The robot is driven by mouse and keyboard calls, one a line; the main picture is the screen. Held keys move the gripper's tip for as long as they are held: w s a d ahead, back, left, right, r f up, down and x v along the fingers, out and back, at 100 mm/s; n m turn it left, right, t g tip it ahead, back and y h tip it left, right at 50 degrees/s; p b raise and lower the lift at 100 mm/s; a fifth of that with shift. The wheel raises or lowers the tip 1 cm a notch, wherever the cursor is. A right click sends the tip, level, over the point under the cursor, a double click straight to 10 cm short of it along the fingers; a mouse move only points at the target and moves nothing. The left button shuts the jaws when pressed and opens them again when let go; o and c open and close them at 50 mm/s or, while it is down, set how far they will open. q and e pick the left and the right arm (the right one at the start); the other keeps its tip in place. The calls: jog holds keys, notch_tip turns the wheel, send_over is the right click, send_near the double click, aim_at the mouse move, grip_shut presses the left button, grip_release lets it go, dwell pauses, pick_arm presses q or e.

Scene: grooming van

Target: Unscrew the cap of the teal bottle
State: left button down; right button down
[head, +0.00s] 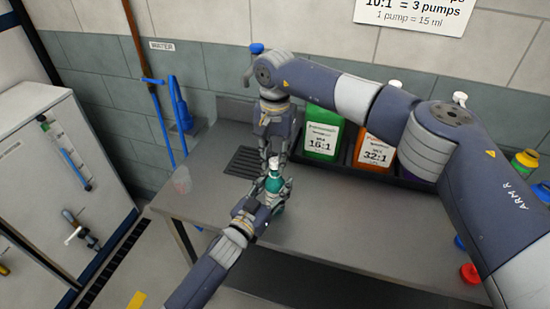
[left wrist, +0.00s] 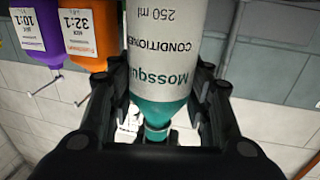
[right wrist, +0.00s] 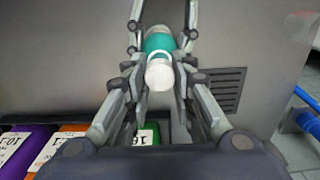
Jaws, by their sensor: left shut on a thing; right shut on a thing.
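The teal bottle (head: 275,185) stands upright over the grey table. In the left wrist view its body (left wrist: 165,60) appears upside down, with a white label reading "CONDITIONER 250 ml" and teal shoulders. My left gripper (head: 268,196) is shut around the bottle's body from the front. The white cap (head: 273,163) is on top of the bottle; it also shows in the right wrist view (right wrist: 160,74). My right gripper (head: 273,156) comes down from above and is shut on the cap. Fingers partly hide the bottle and cap; the thread is not visible.
A green 16:1 jug (head: 322,135) and an orange 32:1 jug (head: 374,150) stand in a dark rack behind, right of my grippers. A drain grate (head: 244,162) lies left of the bottle. A red cap (head: 470,273) lies right. The front middle of the table (head: 350,230) is clear.

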aim_at(275, 161)
pick_arm(q)
jog(key=shift+f, duration=0.1)
pick_arm(e)
jog(key=shift+r, duration=2)
pick_arm(q)
jog(key=c, duration=0.7)
grip_release()
jog(key=shift+c, duration=0.2)
jog(key=v, duration=1.2)
